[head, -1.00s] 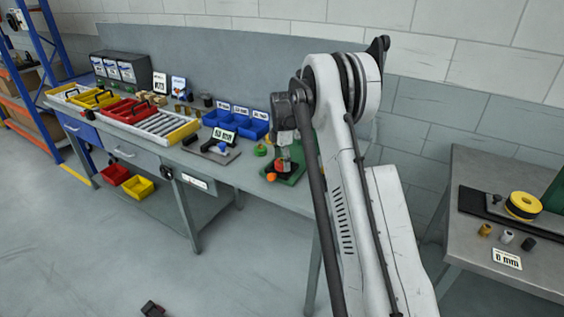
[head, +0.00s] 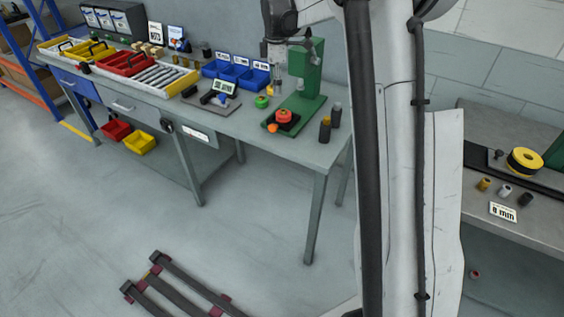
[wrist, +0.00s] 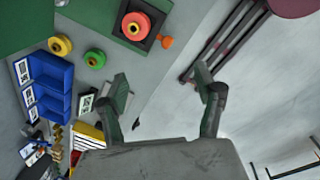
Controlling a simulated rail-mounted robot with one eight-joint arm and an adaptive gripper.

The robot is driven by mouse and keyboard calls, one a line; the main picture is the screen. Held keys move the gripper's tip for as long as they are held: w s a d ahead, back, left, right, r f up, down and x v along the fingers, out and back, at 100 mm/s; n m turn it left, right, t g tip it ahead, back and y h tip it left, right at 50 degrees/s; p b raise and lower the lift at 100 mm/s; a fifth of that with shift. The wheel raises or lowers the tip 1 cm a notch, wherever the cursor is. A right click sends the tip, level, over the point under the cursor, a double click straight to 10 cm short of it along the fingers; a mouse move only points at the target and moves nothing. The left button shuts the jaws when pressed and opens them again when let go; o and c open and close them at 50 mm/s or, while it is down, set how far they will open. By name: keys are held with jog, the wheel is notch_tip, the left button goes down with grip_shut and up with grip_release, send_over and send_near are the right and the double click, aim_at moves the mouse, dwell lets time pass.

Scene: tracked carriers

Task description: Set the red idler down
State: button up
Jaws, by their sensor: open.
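The red idler (head: 284,116) sits on a dark square fixture on the base of the green press (head: 300,100), at the bench's right end. In the wrist view the red idler (wrist: 135,26) lies flat in the black square fixture (wrist: 121,33), near the top edge. My gripper (wrist: 162,82) is open, with nothing between its fingers, and is apart from the idler. In the head view my wrist hangs above and behind the idler; the fingers are too small there to make out clearly.
An orange knob (wrist: 166,42) sticks out beside the fixture. A green idler (wrist: 95,59) and a yellow one (wrist: 60,45) lie close by. Blue bins (head: 236,72) stand at the back.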

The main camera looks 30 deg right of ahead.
jog(key=s+a+r+m+t, duration=0.2)
jog(key=s+a+r+m, duration=0.3)
jog(key=s, duration=0.5)
jog(key=s+a+r+m+t, duration=0.1)
jog(key=s+a+r+m, duration=0.1)
jog(key=s+a+r, duration=0.6)
jog(key=s+a+f+m+t, duration=0.1)
jog(key=s+a+f+m, duration=0.1)
jog(key=s, duration=0.8)
jog(key=s+a+f+m+t, duration=0.2)
jog(key=s+f+m, duration=0.3)
jog(key=s, duration=0.5)
jog(key=shift+s+a+f, duration=0.3)
jog(key=shift+f, duration=0.55)
notch_tip(320, 180, down, 2)
jog(key=shift+f+b, duration=0.2)
jog(key=shift+b, duration=1.05)
